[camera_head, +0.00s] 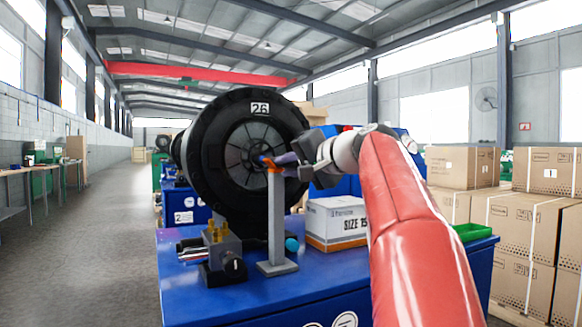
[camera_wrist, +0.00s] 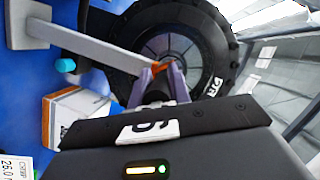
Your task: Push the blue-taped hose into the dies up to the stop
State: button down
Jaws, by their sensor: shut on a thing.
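The black crimper marked 26 (camera_head: 212,160) faces me, with its ring of grey die segments (camera_head: 248,138) in the middle; the dies also show in the wrist view (camera_wrist: 178,42). My gripper (camera_head: 288,160) has purple fingers shut on the hose, in front of the dies at the right. The hose is mostly hidden by the fingers; a small blue patch, likely its tape (camera_head: 263,159), shows just ahead of them. An orange piece (camera_wrist: 161,67) lies beyond my fingertips (camera_wrist: 159,82), at the top of a grey post (camera_head: 277,220). I cannot tell whether the hose end is inside the dies.
The post stands on the blue bench (camera_head: 200,298). A brass-topped fixture (camera_head: 216,240) stands left of it, and a white SIZE box (camera_head: 335,222) and a teal knob (camera_head: 292,244) right of it. Cartons (camera_head: 545,215) and a green tray (camera_head: 470,232) are further right.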

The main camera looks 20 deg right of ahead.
jog(key=shift+r, duration=0.1)
grip_release()
dwell(0.8)
jog(key=shift+b+v, duration=0.3)
jog(key=shift+v, duration=3.25)
